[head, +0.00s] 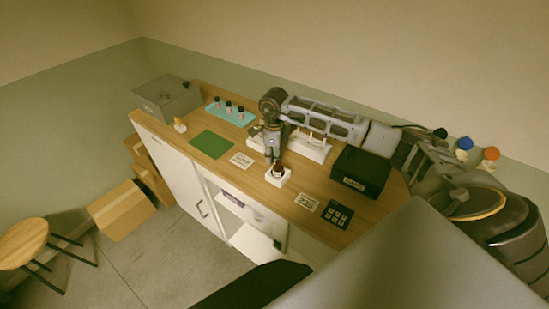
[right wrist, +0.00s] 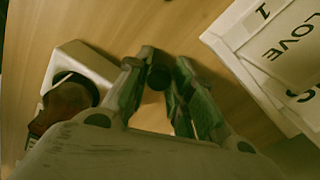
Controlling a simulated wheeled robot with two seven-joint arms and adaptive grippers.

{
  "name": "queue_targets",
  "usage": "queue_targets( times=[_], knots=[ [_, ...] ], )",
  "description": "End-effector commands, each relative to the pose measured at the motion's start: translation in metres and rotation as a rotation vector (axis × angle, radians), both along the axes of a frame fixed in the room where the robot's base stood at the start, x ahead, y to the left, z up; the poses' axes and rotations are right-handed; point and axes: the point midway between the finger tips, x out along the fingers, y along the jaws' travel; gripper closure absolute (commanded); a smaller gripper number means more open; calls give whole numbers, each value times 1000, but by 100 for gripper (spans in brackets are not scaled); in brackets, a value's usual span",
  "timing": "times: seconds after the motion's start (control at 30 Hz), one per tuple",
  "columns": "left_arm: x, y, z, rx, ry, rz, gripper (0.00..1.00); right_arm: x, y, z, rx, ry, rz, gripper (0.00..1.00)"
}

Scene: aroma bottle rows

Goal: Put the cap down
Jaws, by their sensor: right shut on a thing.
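My right gripper (head: 270,161) reaches down over the wooden table from the right. In the right wrist view its fingers (right wrist: 163,68) are shut on a small black cap (right wrist: 158,78). The cap is over bare wood; I cannot tell whether it touches the table. An amber bottle (right wrist: 66,104) stands in a white block (right wrist: 92,66) to the left of the fingers. In the head view the bottle (head: 278,168) and block (head: 280,180) are just in front of the gripper, which hides the cap there. My left gripper is not in view.
A white rack (head: 312,152) stands behind the gripper, close beside it in the wrist view (right wrist: 235,42). A black box (head: 361,173) is to the right. A green mat (head: 211,145), a teal tray (head: 213,113) with several bottles and a grey box (head: 167,97) are left.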

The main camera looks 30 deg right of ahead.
Motion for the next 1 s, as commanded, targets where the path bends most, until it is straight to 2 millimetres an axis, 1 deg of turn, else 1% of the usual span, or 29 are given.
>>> queue_targets(
  times=[0.17, 0.27, 0.37, 0.8, 1.0],
  knots=[
    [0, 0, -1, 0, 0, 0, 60, 1, 0, 6, 0, -1, 0, 86],
    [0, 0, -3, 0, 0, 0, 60, 1, 0, 13, 1, -4, 0, 86],
    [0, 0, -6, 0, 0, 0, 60, 1, -1, 24, -1, -4, -1, 86],
    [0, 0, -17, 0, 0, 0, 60, 1, 0, 84, 1, -2, 0, 86],
    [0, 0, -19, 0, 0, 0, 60, 0, 0, 97, 0, -1, 0, 86]
  ],
)
